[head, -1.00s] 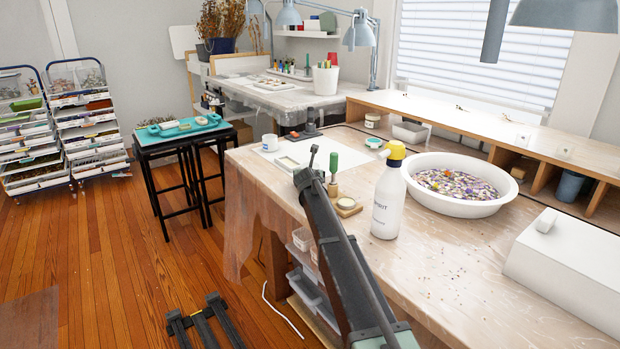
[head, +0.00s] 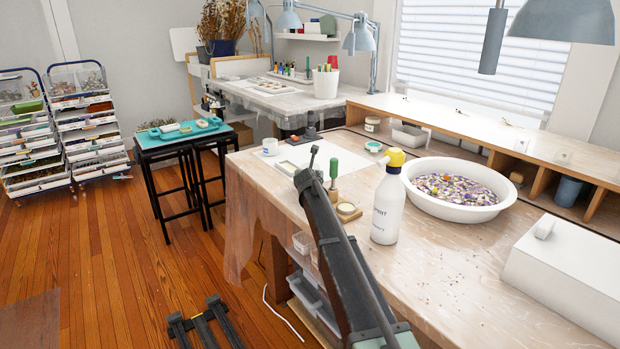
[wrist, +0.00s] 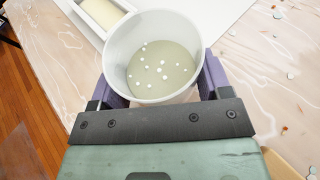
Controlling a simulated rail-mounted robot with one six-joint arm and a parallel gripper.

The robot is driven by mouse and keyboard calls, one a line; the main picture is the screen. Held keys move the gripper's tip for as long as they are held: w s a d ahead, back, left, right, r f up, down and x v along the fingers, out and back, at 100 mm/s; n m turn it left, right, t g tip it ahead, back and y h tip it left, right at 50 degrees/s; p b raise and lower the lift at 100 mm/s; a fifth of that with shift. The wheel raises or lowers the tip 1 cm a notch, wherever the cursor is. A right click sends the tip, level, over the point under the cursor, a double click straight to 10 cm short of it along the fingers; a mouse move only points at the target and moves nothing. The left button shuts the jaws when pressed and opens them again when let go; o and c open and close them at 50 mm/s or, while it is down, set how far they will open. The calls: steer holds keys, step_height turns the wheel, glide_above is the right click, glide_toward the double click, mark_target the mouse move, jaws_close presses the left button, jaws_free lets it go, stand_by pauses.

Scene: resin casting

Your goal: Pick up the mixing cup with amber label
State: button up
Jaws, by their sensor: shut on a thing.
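A white mixing cup (wrist: 152,95) fills the middle of the wrist view. It holds a pale greenish liquid with several white dots on it. My gripper (wrist: 160,82) is shut on the cup, with one purple finger on each side of its wall. No amber label shows from this angle. I cannot tell whether the cup's base touches the table.
A pale mould (head: 293,163) lies on a white sheet beyond the cup. Small chips lie right of the sheet.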

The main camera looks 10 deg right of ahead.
step_height(320, 180, up, 18)
steer(key=p, duration=1.7)
steer(key=shift+r+p, duration=0.2)
steer(key=shift+p, duration=0.1)
